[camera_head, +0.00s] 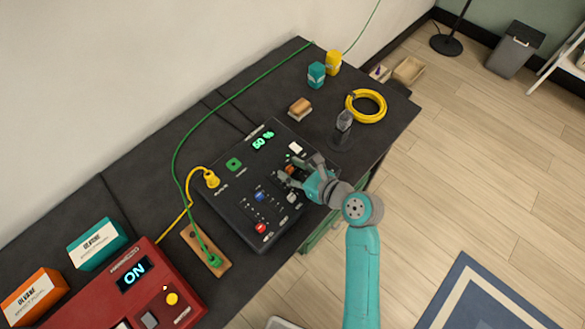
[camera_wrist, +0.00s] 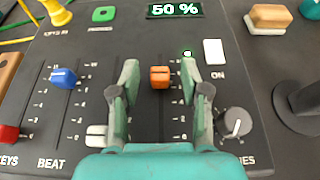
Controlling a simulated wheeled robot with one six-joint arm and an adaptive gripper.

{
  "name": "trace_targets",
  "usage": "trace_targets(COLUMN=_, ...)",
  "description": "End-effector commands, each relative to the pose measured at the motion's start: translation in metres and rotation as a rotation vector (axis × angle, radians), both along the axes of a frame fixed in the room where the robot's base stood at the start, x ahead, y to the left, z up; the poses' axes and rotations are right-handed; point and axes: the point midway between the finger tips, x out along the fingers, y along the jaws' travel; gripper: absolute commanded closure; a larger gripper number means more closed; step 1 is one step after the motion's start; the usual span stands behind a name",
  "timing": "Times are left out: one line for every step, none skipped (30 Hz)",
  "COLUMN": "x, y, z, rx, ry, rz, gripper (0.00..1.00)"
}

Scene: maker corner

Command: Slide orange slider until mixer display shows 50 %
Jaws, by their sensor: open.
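The black mixer (camera_head: 232,207) lies on the dark workbench. Its display (camera_head: 263,141) reads 50 % in green, and it reads the same in the wrist view (camera_wrist: 176,10). The orange slider (camera_wrist: 160,77) sits in the upper part of its vertical slot. My gripper (camera_wrist: 157,75) is open, with one finger on each side of the orange slider. A gap shows between each finger and the knob. In the head view my gripper (camera_head: 297,171) is over the mixer's right side and partly covers the slider.
Blue (camera_wrist: 63,78), white (camera_wrist: 97,135) and red (camera_wrist: 8,134) sliders are left of my gripper. A grey knob (camera_wrist: 234,122) and white switch (camera_wrist: 213,52) are to its right. A dark stand (camera_head: 342,135) and yellow coil (camera_head: 366,106) stand beyond the mixer.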

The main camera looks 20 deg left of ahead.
Motion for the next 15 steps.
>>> trace_targets(x=-0.001, y=-0.004, z=0.001, rx=0.0, ry=0.0, rz=-0.002, gripper=0.54)
trace_targets(x=-0.001, y=-0.006, z=0.002, rx=0.0, ry=0.0, rz=-0.002, gripper=0.54)
trace_targets(x=-0.003, y=-0.01, z=0.004, rx=0.001, ry=-0.001, rz=-0.003, gripper=0.54)
trace_targets(x=-0.004, y=-0.014, z=0.006, rx=0.001, ry=-0.001, rz=-0.003, gripper=0.54)
trace_targets(x=-0.005, y=-0.019, z=0.007, rx=0.0, ry=0.0, rz=-0.003, gripper=0.54)
trace_targets(x=-0.008, y=-0.025, z=0.01, rx=0.001, ry=-0.001, rz=-0.004, gripper=0.54)
trace_targets(x=-0.01, y=-0.03, z=0.012, rx=0.0, ry=-0.001, rz=-0.004, gripper=0.54)
trace_targets(x=-0.011, y=-0.036, z=0.015, rx=0.001, ry=0.0, rz=-0.004, gripper=0.54)
trace_targets(x=-0.014, y=-0.043, z=0.018, rx=0.001, ry=-0.001, rz=-0.004, gripper=0.54)
trace_targets(x=-0.016, y=-0.048, z=0.02, rx=0.0, ry=-0.001, rz=-0.004, gripper=0.54)
trace_targets(x=-0.018, y=-0.054, z=0.023, rx=0.0, ry=-0.001, rz=-0.005, gripper=0.54)
trace_targets(x=-0.02, y=-0.061, z=0.025, rx=0.0, ry=-0.001, rz=-0.004, gripper=0.54)
trace_targets(x=-0.021, y=-0.066, z=0.028, rx=0.001, ry=-0.001, rz=-0.005, gripper=0.54)
trace_targets(x=-0.023, y=-0.07, z=0.03, rx=0.001, ry=-0.001, rz=-0.004, gripper=0.54)
trace_targets(x=-0.025, y=-0.076, z=0.033, rx=0.001, ry=-0.001, rz=-0.004, gripper=0.54)
